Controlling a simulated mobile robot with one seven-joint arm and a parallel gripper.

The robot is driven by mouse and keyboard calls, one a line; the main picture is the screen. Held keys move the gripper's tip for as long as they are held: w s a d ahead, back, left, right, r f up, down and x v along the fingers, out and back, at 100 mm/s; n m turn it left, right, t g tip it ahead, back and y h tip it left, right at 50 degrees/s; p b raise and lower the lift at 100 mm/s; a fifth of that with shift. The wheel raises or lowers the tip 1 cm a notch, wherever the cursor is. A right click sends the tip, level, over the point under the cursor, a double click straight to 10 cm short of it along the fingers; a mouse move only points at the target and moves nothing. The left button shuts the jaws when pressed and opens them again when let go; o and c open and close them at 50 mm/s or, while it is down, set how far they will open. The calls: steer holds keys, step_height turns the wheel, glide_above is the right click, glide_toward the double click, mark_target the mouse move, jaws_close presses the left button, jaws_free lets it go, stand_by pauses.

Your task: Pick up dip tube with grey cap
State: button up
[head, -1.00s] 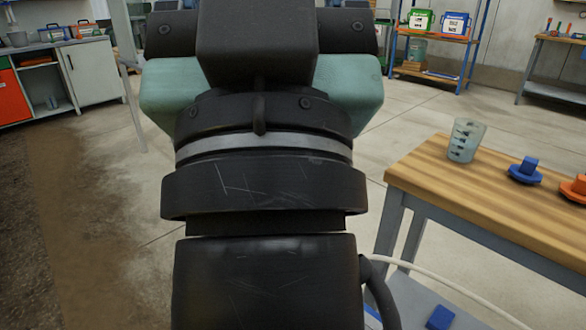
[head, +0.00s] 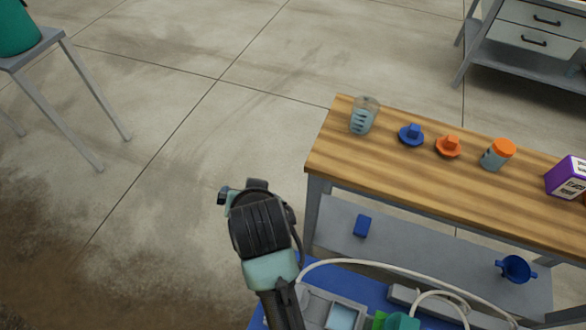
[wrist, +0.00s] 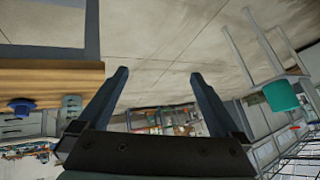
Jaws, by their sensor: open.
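I cannot make out a dip tube with a grey cap in either current view. My gripper (wrist: 158,76) is open and empty in the wrist view, its two dark fingers spread over bare floor. In the head view my arm hangs left of the wooden bench, and its wrist hides most of the gripper.
The wooden bench (head: 420,188) holds a clear beaker (head: 364,116), a blue cap (head: 411,134), an orange cap (head: 449,146), an orange-lidded jar (head: 497,154) and a purple box (head: 567,178). A blue funnel (head: 516,269) lies on the lower shelf.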

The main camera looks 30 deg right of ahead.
steer(key=s+f+m+g+p, duration=0.1)
steer(key=s+g+p, duration=0.1)
steer(key=s, duration=0.3)
steer(key=s+a+f+m+g+y+p, duration=0.1)
steer(key=s+g+p, duration=0.2)
steer(key=s, duration=0.3)
steer(key=s+f+m+g+p, duration=0.1)
steer(key=s+g+p, duration=0.1)
steer(key=s+p, duration=0.3)
steer(key=shift+s+a+f+g+y, duration=0.15)
steer(key=shift+s+f+g+y, duration=0.15)
steer(key=shift+s+y, duration=0.15)
steer(key=f, duration=0.7)
steer(key=shift+s+f+b, duration=0.25)
steer(key=shift+b, duration=0.15)
steer(key=shift+w+d+f, duration=0.1)
steer(key=shift+d+f, duration=0.05)
steer(key=shift+f, duration=0.8)
steer(key=shift+w+d+f, duration=0.1)
steer(key=shift+w+f, duration=0.05)
steer(key=shift+f, duration=0.8)
steer(key=shift+w+d+f, duration=0.1)
steer(key=shift+d+f, duration=0.05)
steer(key=shift+f, duration=0.8)
steer(key=shift+c, duration=0.3)
steer(key=c, duration=1.3)
